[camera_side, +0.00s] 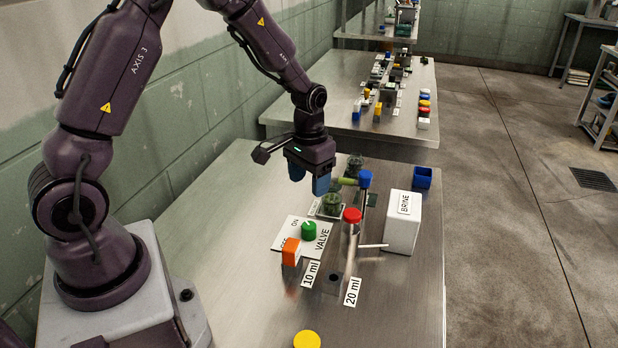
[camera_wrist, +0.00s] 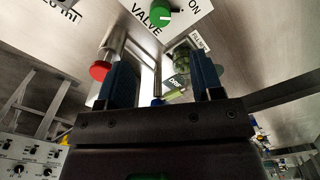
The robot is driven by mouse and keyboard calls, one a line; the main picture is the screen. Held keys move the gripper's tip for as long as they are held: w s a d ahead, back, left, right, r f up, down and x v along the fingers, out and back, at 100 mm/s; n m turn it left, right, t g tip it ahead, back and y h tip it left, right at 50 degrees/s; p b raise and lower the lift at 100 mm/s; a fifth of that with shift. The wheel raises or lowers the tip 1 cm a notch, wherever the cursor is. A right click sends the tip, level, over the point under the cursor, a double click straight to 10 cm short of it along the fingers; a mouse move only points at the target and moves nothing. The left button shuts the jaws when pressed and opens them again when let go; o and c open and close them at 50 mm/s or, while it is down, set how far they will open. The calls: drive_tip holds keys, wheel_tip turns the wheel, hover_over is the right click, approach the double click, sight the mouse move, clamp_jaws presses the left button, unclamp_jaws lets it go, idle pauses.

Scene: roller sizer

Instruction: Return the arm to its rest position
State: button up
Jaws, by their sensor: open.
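My gripper (camera_side: 310,182) is open, with two blue fingers above the steel bench, behind the valve plate. It also shows in the wrist view (camera_wrist: 163,80), where I see nothing clearly held between the fingers. A metal rod and a blue cap (camera_wrist: 157,101) appear in the gap there, but their depth is hard to tell. In the side view a blue-capped post (camera_side: 365,180) stands just right of my gripper. A red-capped post (camera_side: 352,215) stands nearer the camera. The green valve knob (camera_side: 309,230) sits on a white plate marked ON and VALVE.
A white BRINE box (camera_side: 403,231) and a small blue bin (camera_side: 422,177) stand on the right. An orange-topped block (camera_side: 291,252) and a grey socket (camera_side: 333,285) are near the 10 ml and 20 ml labels. A yellow disc (camera_side: 307,340) is at the front. The left bench is clear.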

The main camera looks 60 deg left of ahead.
drive_tip(key=s+d+r+m+t, duration=0.1)
drive_tip(key=s+d+r, duration=0.3)
drive_tip(key=s+r, duration=0.5)
drive_tip(key=s+d+r+m+t, duration=0.1)
drive_tip(key=s+d+r+t, duration=0.3)
drive_tip(key=s+r, duration=0.5)
wheel_tip(320, 180, up, 3)
drive_tip(key=shift+d+r+m+t, duration=0.15)
drive_tip(key=shift+d+m+t, duration=0.2)
drive_tip(key=shift+d, duration=0.4)
